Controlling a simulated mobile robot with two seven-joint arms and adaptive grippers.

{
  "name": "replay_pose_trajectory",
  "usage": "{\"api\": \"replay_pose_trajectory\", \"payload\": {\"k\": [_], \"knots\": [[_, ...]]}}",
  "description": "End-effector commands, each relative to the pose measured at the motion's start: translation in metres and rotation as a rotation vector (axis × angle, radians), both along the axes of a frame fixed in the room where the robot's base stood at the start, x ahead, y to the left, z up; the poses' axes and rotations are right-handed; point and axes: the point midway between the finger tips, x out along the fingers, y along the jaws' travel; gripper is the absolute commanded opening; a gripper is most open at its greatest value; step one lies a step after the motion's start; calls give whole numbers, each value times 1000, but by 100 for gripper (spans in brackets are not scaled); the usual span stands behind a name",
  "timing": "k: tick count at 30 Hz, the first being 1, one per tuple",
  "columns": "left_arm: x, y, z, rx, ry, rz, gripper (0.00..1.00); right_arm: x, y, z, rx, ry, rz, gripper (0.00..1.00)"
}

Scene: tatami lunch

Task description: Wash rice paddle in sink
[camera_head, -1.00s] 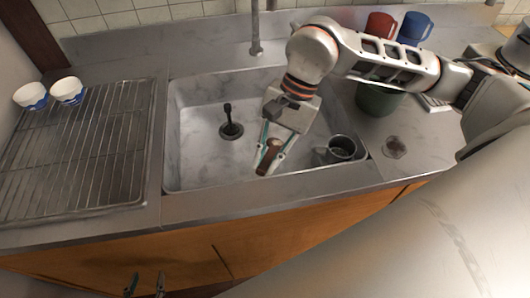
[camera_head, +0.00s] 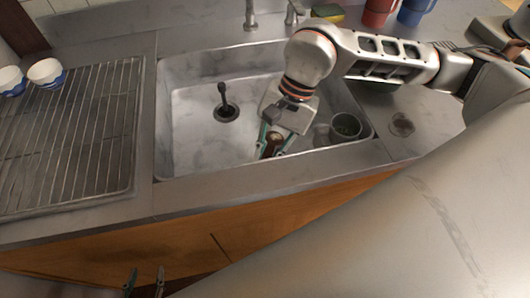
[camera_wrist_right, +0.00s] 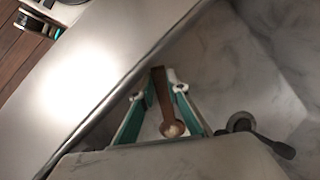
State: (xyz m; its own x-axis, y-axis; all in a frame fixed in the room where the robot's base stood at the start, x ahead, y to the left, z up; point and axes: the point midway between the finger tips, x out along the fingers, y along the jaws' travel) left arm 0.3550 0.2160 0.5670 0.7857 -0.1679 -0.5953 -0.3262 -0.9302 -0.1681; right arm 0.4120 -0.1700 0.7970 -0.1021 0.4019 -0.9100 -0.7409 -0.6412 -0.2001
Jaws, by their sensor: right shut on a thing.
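The brown rice paddle (camera_head: 272,146) is between the fingers of my right gripper (camera_head: 272,150), low over the front part of the sink (camera_head: 190,140). In the right wrist view the paddle (camera_wrist_right: 171,126) shows a rounded end with a pale spot and a handle running up between the green-lined fingers of the right gripper (camera_wrist_right: 156,88). The gripper is shut on it, apart from the drain (camera_wrist_right: 240,122). Whether it touches the sink is unclear. Only the fingertips of my left gripper (camera_head: 145,280) show, apart and empty, at the bottom edge of the head view.
A dark-handled drain plug (camera_head: 224,98) stands in the sink. A grey mug (camera_head: 345,128) is in its right front corner. The faucet (camera_head: 250,15) is behind, with a sponge (camera_head: 327,12) and red (camera_head: 376,12) and blue (camera_head: 415,12) cups. A rack (camera_head: 70,140) and two bowls (camera_head: 46,73) are left.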

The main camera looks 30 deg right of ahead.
Motion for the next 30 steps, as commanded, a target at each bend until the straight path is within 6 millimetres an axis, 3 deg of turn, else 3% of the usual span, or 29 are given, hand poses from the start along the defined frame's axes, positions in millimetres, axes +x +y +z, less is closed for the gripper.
{"api": "replay_pose_trajectory", "payload": {"k": [18, 30], "knots": [[2, 0, 2, 1, -4, -1, 40, 0, 1, 0, 0, 0, 1, 0], [2, 0, 2, 0, -5, -1, 40, 3, 11, 0, 1, -1, 1, 0]]}}
